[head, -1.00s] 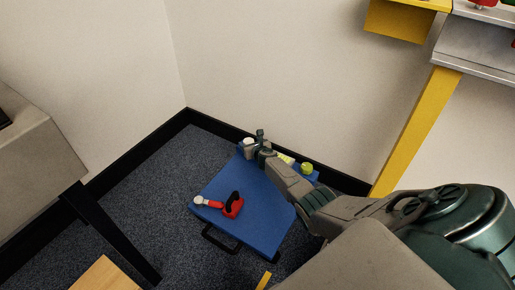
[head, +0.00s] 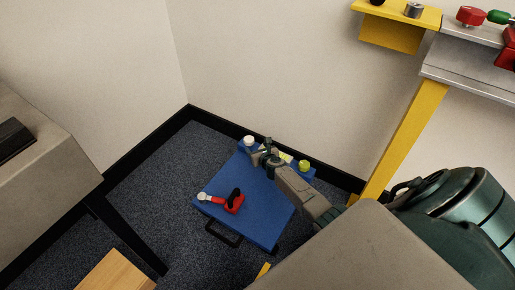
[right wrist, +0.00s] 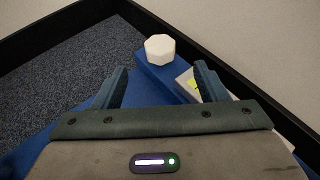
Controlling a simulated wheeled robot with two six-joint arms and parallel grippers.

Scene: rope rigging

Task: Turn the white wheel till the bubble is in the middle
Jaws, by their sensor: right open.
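The white wheel (head: 249,141) stands at the far left corner of a blue board (head: 258,205). It shows as a white many-sided knob (right wrist: 160,48) in the right wrist view. A pale block with a yellow-green patch (head: 286,157) lies to its right and also shows in the right wrist view (right wrist: 192,84), partly behind a finger. I cannot make out a bubble. My right gripper (head: 260,152) is open and just on the near side of the wheel. In the right wrist view the wheel is beyond the open fingers (right wrist: 160,70), apart from them. My left gripper is out of view.
A red part with a black knob (head: 234,201) sits at the board's near left. A yellow-green knob (head: 304,166) stands at its right corner. Walls with black skirting rise close behind. A yellow post (head: 408,135) stands at the right.

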